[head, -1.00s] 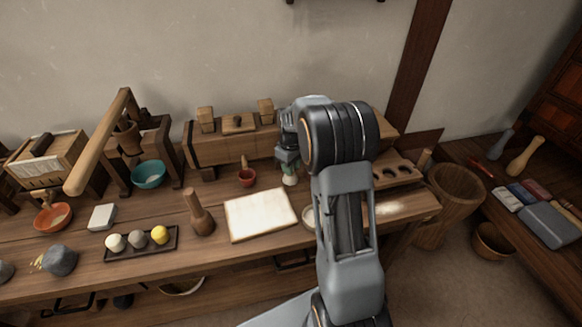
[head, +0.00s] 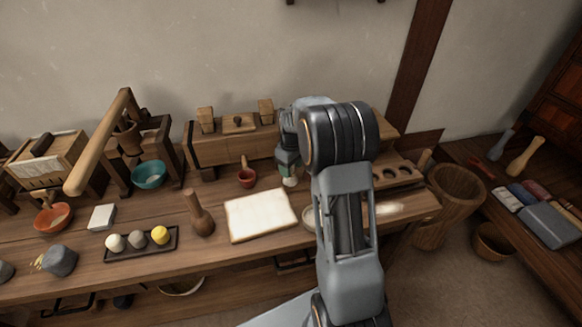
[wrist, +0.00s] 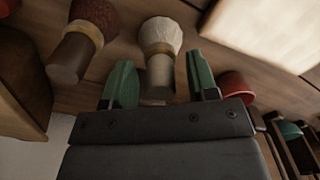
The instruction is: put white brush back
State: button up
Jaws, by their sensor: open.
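The white brush stands on the bench, white head down and pale handle up. It shows in the wrist view (wrist: 160,42), and its head shows below my gripper in the head view (head: 290,182). My gripper (wrist: 162,84) is open, with its green fingers on either side of the handle. I cannot tell whether they touch it. In the head view my gripper (head: 289,166) is partly hidden by my arm. A wooden rack with round holes (head: 408,172) lies to the right on the bench, partly hidden by my arm.
A dark-red-headed brush (wrist: 95,20) stands close to the white one. A pale sheet (head: 260,214) lies in front. A long wooden box (head: 232,145) is behind. A pale bowl (head: 309,217) is partly hidden by my arm.

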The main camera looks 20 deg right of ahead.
notch_tip(320, 180, up, 12)
jog(key=p, duration=0.2)
jog(key=s+a+m+t, duration=0.1)
jog(key=s+a, duration=0.4)
jog(key=s, duration=0.5)
jog(key=s+a+m+t, duration=0.2)
jog(key=s+a+m, duration=0.2)
jog(key=s, duration=0.7)
jog(key=shift+s+a+f, duration=0.2)
jog(key=shift+s+a, duration=0.1)
jog(key=shift+a, duration=0.5)
notch_tip(320, 180, up, 13)
jog(key=p, duration=1.1)
jog(key=shift+a+r+t+p, duration=0.2)
jog(key=shift+t+p, duration=0.1)
jog(key=shift+p, duration=0.1)
